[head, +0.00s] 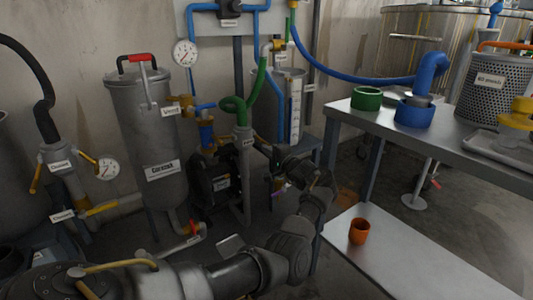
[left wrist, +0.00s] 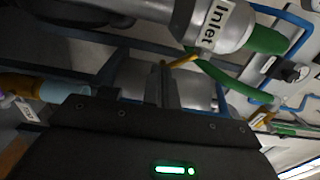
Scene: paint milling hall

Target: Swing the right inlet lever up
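The right inlet is a grey pipe fitting (head: 243,160) with a green hose on top, right of the grey filter tank. In the left wrist view the fitting (left wrist: 235,28) carries an "Inlet" label. Its yellow lever (left wrist: 183,61) sticks out below the label, and its end is at my fingertips. In the head view I cannot make out this lever clearly. My left gripper (head: 270,152) is beside the fitting, on its right. Its fingers (left wrist: 164,70) look closed together, and I see nothing clearly clamped between them. My right gripper is out of view.
The filter tank (head: 140,130) and a black pump (head: 212,180) stand left of the fitting. A steel table (head: 440,145) on the right holds a green ring (head: 366,98) and a blue pot. An orange cup (head: 359,232) is on a lower shelf (head: 400,262).

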